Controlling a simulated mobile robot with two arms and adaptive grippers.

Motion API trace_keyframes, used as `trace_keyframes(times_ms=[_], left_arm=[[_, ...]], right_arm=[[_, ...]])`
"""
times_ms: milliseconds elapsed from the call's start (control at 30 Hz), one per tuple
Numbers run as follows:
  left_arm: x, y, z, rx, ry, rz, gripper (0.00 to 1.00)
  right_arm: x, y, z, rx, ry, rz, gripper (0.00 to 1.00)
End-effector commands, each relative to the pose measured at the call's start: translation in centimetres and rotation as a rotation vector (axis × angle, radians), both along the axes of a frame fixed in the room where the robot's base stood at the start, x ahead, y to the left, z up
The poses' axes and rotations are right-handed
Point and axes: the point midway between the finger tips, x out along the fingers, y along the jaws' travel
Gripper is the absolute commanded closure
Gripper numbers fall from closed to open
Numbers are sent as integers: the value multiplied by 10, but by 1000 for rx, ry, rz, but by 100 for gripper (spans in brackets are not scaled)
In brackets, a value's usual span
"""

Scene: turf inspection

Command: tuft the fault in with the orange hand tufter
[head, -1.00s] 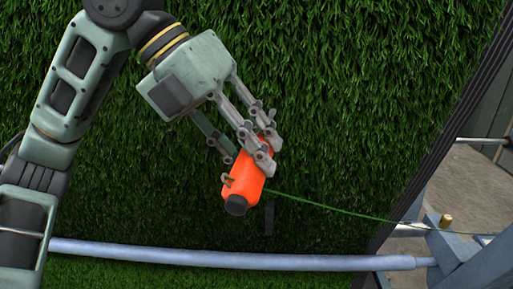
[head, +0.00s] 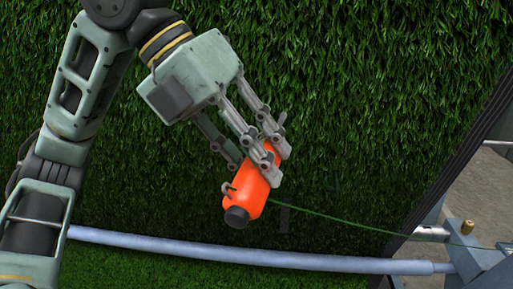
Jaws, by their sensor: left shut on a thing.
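The orange hand tufter (head: 249,193) has a dark end cap and a small hook-like trigger on its side. My left gripper (head: 263,162) is shut on its upper part and holds it tilted, cap toward the lower left, in front of the green turf (head: 370,80). The tufter's far end is hidden by the fingers and cannot be made out. A green yarn (head: 345,221) runs from the tufter to the lower right. My right gripper is out of view.
A pale blue-grey bar (head: 250,253) crosses in front of the turf below the tufter. A dark edge (head: 455,170) bounds the turf at right, with grey floor beyond.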

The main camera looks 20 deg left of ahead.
Motion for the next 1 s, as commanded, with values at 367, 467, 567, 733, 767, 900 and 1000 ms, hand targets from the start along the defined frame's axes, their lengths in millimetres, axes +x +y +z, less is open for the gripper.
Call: trace_keyframes(times_ms=[367, 467, 567, 733, 767, 900, 1000], left_arm=[[-35, -10, -10, -1, -4, -1, 100], [-43, -13, -12, -1, -3, -2, 100], [-49, -14, -14, -2, -3, -1, 100], [-52, -15, -14, -3, -2, 1, 100], [-51, -15, -14, -3, -2, 1, 100], [-51, -15, -14, -3, -2, 1, 100], [-51, -15, -14, -3, -1, 0, 100]], right_arm=[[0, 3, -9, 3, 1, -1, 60], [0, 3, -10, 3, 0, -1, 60], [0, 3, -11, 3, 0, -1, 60], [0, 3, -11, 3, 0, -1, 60], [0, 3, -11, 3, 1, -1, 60], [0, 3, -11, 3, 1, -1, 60], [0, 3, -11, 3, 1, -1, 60]])
